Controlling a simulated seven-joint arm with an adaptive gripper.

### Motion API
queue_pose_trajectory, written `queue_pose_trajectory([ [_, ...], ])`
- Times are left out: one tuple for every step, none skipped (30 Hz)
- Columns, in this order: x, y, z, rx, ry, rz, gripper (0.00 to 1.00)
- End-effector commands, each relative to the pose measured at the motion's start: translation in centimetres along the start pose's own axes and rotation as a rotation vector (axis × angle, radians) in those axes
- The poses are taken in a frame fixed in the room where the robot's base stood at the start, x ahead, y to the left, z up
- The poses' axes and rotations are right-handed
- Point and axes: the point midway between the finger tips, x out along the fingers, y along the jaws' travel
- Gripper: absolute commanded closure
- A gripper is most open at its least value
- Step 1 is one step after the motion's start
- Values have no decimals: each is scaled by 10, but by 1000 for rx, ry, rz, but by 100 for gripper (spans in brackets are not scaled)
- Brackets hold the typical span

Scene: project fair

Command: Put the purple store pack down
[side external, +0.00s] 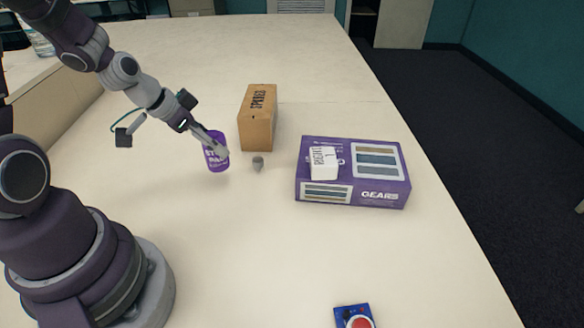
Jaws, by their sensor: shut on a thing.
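The purple store pack (211,163) is a small purple cylinder with white lettering, left of the table's middle. My gripper (217,146) is shut on its upper part, reaching down from the upper left. The pack looks roughly upright with a slight tilt. I cannot tell from this view whether its base touches the table (225,235) or hangs just above it. The fingers hide part of the pack's top and right side.
A brown box (259,120) stands close behind the pack on the right. A purple GEARS box (385,195) carries a white block (323,163).

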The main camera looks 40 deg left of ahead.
Motion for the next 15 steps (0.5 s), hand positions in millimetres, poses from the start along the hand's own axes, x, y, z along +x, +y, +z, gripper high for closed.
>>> queue_pose_trajectory([
  [1,25,-8,135,2,87,94],
  [1,41,-12,224,3,144,94],
  [0,62,-15,342,2,219,94],
  [-2,78,-17,429,2,276,94],
  [-4,92,-17,513,2,328,94],
  [-8,110,-18,619,3,397,94],
  [-11,122,-17,694,2,444,94],
  [-14,133,-16,762,2,488,94],
  [-18,146,-14,846,2,542,94],
  [-21,154,-13,899,1,577,94],
  [-24,161,-11,947,1,607,94],
  [-27,169,-9,1001,1,642,94],
  [-29,173,-8,1033,1,662,94],
  [-30,177,-7,1057,0,679,94],
  [-28,180,-4,1076,-1,696,94],
])
